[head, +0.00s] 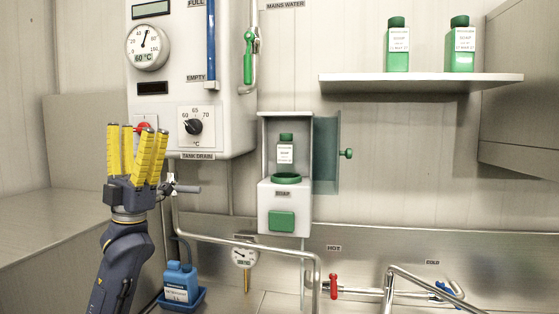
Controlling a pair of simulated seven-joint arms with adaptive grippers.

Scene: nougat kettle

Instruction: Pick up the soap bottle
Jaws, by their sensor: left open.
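Two green soap bottles with white labels stand upright on the wall shelf: a left bottle (397,61) and a right bottle (461,62). A smaller-looking soap bottle (286,139) stands inside the open soap dispenser (264,206), above a green ring. My left gripper (137,128) has yellow fingers, points upward and is open and empty. It is at the left, in front of the white tank, well apart from all these bottles. My right gripper is out of view.
The shelf (420,85) is at upper right. The dispenser's door (326,155) stands open to the right. The white tank (230,100) has a gauge and dial. A blue bottle (180,282) sits in a blue tray (196,302). Pipes (245,245) and a red-handled tap (333,287) are below.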

